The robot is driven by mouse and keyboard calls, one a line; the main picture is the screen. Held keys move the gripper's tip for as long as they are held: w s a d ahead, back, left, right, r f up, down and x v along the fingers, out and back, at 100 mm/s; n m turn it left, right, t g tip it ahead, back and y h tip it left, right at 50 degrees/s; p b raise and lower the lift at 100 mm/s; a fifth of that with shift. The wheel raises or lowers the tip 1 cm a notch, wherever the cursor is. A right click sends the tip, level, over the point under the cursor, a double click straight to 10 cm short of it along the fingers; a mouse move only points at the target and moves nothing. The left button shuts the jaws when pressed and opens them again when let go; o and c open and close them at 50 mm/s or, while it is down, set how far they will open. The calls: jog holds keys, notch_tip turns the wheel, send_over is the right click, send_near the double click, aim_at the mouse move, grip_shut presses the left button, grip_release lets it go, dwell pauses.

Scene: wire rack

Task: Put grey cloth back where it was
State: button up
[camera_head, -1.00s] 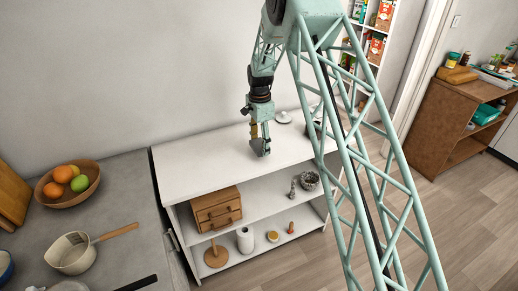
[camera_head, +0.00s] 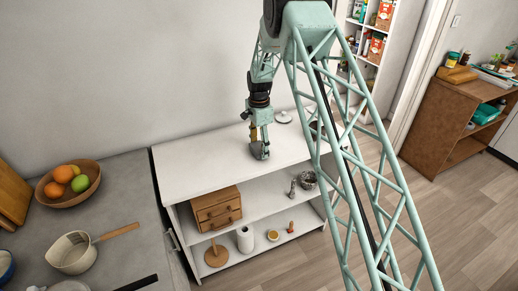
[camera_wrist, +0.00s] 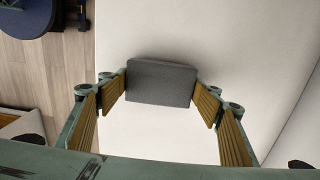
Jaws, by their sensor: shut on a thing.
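The grey cloth (camera_wrist: 161,83) shows in the wrist view as a dark grey folded block between the two ridged yellow fingertips of my gripper (camera_wrist: 161,92). Both fingertips touch its sides, and the gripper is shut on it. In the head view the cloth (camera_head: 259,151) hangs below my gripper (camera_head: 259,139) over the white top of the shelf unit (camera_head: 200,172). Whether the cloth touches that top I cannot tell.
White lidded items (camera_head: 283,117) stand on the top behind and right of my gripper. The left of the top is clear. A wooden drawer box (camera_head: 217,208) and small items fill the shelves below. A grey counter with a fruit bowl (camera_head: 68,186) is at left.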

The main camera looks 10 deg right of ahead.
aim_at(259, 147)
jog(key=shift+f, duration=0.25)
jog(key=shift+f, duration=0.2)
jog(key=o, duration=0.8)
jog(key=shift+o, duration=0.2)
jog(key=shift+r, duration=0.2)
notch_tip(259, 147, up, 12)
dwell(0.3)
dwell(0.8)
